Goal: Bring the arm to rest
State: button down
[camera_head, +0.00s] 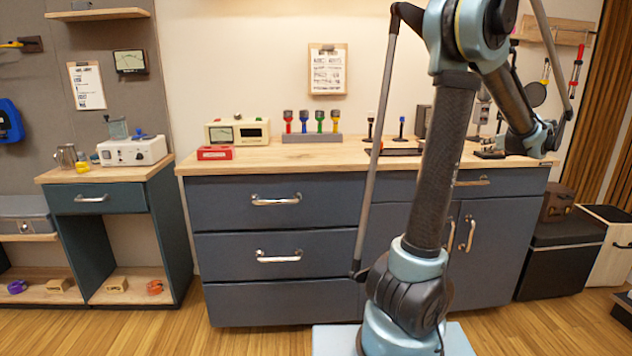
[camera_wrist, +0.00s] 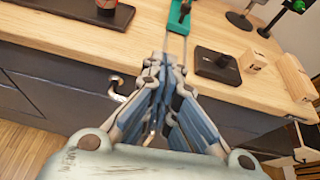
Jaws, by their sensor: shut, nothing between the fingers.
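My arm (camera_head: 434,170) rises from my base in the head view, bends at the top and comes down at the right end of the workbench. My gripper (camera_wrist: 172,62) shows in the wrist view, with its blue-grey finger links drawn together and nothing held. It points over the front edge of the wooden benchtop (camera_wrist: 70,30). I cannot make out the fingers in the head view. A teal piece (camera_wrist: 178,20) shows just beyond the fingertips; I cannot tell whether they touch it.
The blue workbench (camera_head: 275,215) has several colored-handled tools in a rack (camera_head: 312,138) and a cream meter (camera_head: 237,132). A black block (camera_wrist: 217,65) and a wooden block (camera_wrist: 252,61) lie right of the gripper. A dark cabinet (camera_head: 562,255) stands right. Floor (camera_head: 110,335) is clear at front left.

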jog(key=s+a+f+n+g+y, duration=0.1)
jog(key=s+a+f+n+g, duration=0.3)
jog(key=a, duration=0.7)
jog(key=s+a+f+n+g+y, duration=0.1)
jog(key=s+a+n, duration=0.2)
jog(key=a+n, duration=0.6)
jog(key=s+a+f+n+g, duration=0.2)
jog(key=s+a+f+n, duration=0.1)
jog(key=a, duration=1.1)
jog(key=s+a+f+n+g+h, duration=0.1)
jog(key=s+a+f+n, duration=0.2)
jog(key=s+f+n, duration=0.2)
jog(key=s+a+f+n+g+h, duration=0.1)
jog(key=s+f+n, duration=0.4)
jog(key=s, duration=0.6)
jog(key=s+a+f+n+g+h, duration=0.1)
jog(key=s+a+f+n+g, duration=0.1)
jog(key=s+a+f+n, duration=0.3)
jog(key=s+n, duration=0.3)
jog(key=shift+s+g, duration=0.15)
jog(key=shift+g, duration=0.15)
jog(key=shift+w+f, duration=0.15)
jog(key=shift+w, duration=0.3)
